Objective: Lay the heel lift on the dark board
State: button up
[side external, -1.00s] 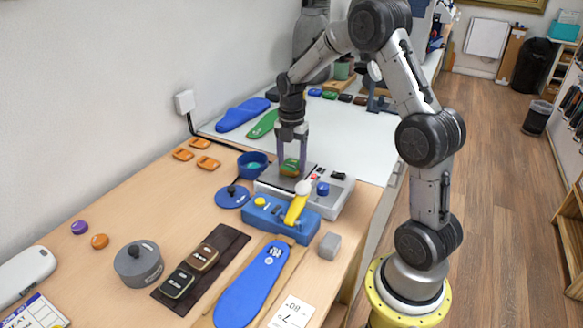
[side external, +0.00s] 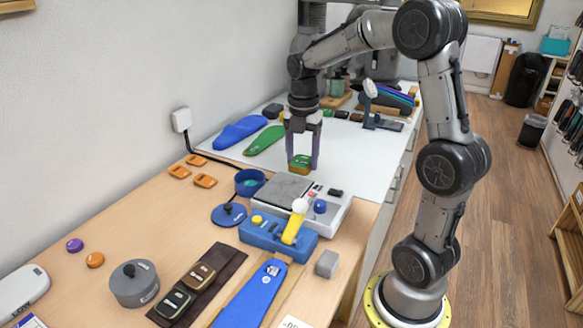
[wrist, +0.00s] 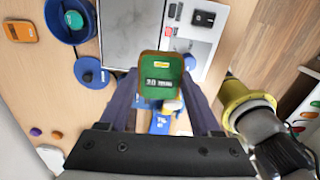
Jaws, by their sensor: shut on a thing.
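A heel lift (side external: 300,160), green with an orange edge, is held between the two fingers of my gripper (side external: 302,166). In the wrist view the heel lift (wrist: 161,82) shows a label reading 3.0, with a finger on each side. It hangs above the grey plate of a white device (side external: 288,187), apart from it. The dark board (side external: 229,257) is a dark brown strip on the wooden table, at the lower left of my gripper. A brown lift (side external: 199,275) and a dark green lift (side external: 174,302) lie on it; its far end is bare.
A blue device with a yellow lever (side external: 280,236) stands between my gripper and the board's right side. A round grey pot (side external: 134,284) is left of the board, a blue insole (side external: 252,298) right of it. A blue bowl (side external: 249,182) and blue disc (side external: 228,214) are nearby.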

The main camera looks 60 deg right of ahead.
jog(key=s+a+r, duration=0.3)
jog(key=s+a, duration=0.1)
jog(key=s, duration=0.3)
jog(key=w+a+f+n, duration=0.15)
jog(key=a+n, duration=0.25)
jog(key=a, duration=0.4)
jog(key=w+a+f+n, duration=0.15)
jog(key=a+n, duration=0.25)
jog(key=a, duration=0.5)
send_over(222, 257)
jog(key=f, duration=0.9)
jog(key=shift+s+d+f, duration=0.1)
jog(key=shift+s+f, duration=0.1)
jog(key=shift+s, duration=0.2)
jog(key=shift+w+f, duration=0.5)
jog(key=shift+f, duration=1.55)
jog(key=shift+f, duration=0.15)
